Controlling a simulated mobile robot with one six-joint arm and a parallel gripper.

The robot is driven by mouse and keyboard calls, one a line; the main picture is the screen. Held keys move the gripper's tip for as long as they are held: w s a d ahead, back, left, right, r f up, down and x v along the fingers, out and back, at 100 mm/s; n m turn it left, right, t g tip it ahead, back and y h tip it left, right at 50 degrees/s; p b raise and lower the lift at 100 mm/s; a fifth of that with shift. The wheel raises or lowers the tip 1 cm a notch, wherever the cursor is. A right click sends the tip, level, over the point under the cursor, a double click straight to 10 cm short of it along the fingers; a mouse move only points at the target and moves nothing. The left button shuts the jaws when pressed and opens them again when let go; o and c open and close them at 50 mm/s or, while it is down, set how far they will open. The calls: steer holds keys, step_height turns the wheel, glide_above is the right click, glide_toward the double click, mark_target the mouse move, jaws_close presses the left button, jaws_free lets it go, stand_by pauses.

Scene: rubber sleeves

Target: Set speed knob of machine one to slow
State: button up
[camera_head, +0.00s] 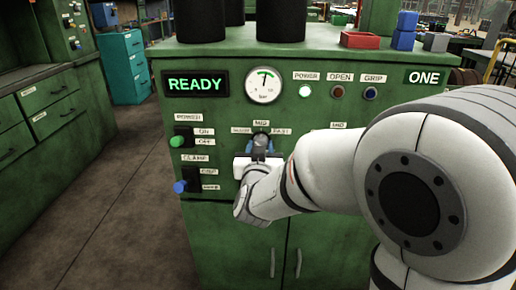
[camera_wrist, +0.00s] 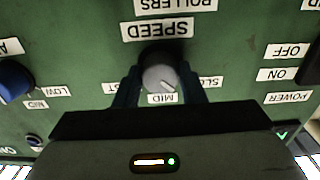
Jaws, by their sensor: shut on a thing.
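Machine one (camera_head: 330,70) is a green cabinet labelled ONE, with a lit READY display. Its speed knob (camera_wrist: 157,72) is a grey round knob under the SPEED label, seen upside down in the wrist view. The knob's white pointer line slants between the MID label (camera_wrist: 163,98) and the partly covered SLOW label (camera_wrist: 209,82). The FAST label (camera_head: 281,132) is on the other side. My gripper (camera_wrist: 160,88) is shut on the knob, one dark finger on each side. In the head view my gripper (camera_head: 261,146) and wrist hide most of the knob.
A green power switch (camera_head: 177,141) and a blue clamp switch (camera_head: 180,186) stick out left of the knob. Another blue knob (camera_wrist: 14,80) shows in the wrist view. Black cylinders (camera_head: 281,20) and a red tray (camera_head: 360,40) stand on top. Floor is clear at left.

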steer(key=shift+r, duration=0.35)
stand_by(0.4)
steer(key=o, duration=1)
steer(key=shift+f, duration=0.25)
steer(key=s+p, duration=0.1)
steer(key=s, duration=0.6)
steer(key=shift+s+a, duration=0.1)
steer(key=shift+s, duration=0.3)
